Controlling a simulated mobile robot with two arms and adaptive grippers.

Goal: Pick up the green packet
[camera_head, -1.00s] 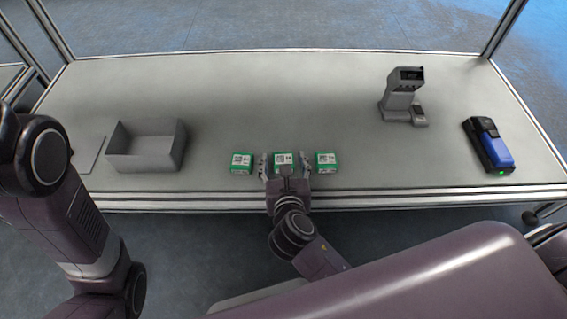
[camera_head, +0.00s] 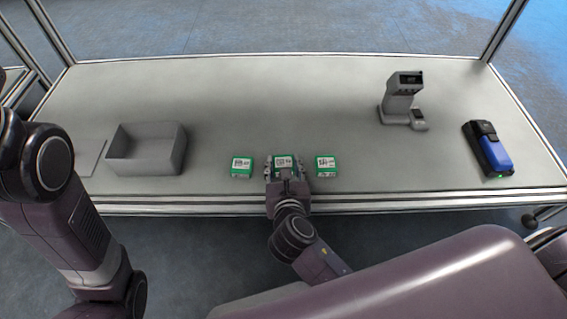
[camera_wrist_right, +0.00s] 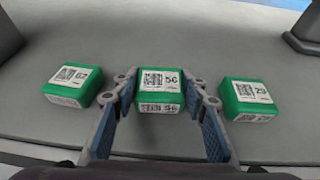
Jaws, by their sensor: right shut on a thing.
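Three green packets with white barcode labels lie in a row near the table's front edge. The middle green packet (camera_head: 287,161) is between the fingers of my right gripper (camera_head: 286,167), which is shut on it. In the right wrist view this packet (camera_wrist_right: 160,91) sits between the blue-padded fingers of the gripper (camera_wrist_right: 160,105). The left packet (camera_head: 242,167) and the right packet (camera_head: 326,166) lie apart on either side; they also show in the right wrist view at left (camera_wrist_right: 73,84) and right (camera_wrist_right: 248,98). My left gripper is out of view.
An open grey box (camera_head: 147,150) stands at the left of the table (camera_head: 260,95), beside a flat grey plate (camera_head: 88,157). A grey scanner stand (camera_head: 402,98) stands at the back right. A blue and black device (camera_head: 489,150) lies at the right. The table's middle is clear.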

